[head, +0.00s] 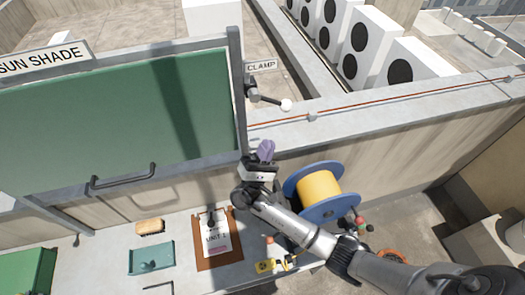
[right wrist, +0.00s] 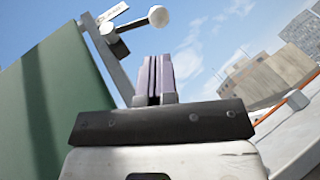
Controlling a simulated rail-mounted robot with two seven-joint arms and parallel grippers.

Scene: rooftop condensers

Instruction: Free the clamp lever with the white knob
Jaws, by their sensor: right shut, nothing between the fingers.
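The clamp lever (head: 266,98) is a dark bar on the right post of the green sun shade, ending in a white knob (head: 286,105). It sits below the CLAMP sign (head: 261,66) and points right, tilted slightly down. In the right wrist view the white knob (right wrist: 158,16) shows at the top, beyond the fingers. My right gripper (head: 266,150) is below the lever, near the panel's lower right corner. Its purple fingers (right wrist: 154,78) are shut and empty, apart from the knob. My left gripper is not in view.
The green sun shade panel (head: 120,115) with a handle (head: 123,178) fills the left. Below, a bench holds a clipboard (head: 215,240), a teal tray (head: 150,258), a brush (head: 150,226) and a blue cable spool (head: 320,192). An orange cable (head: 400,98) runs along the parapet.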

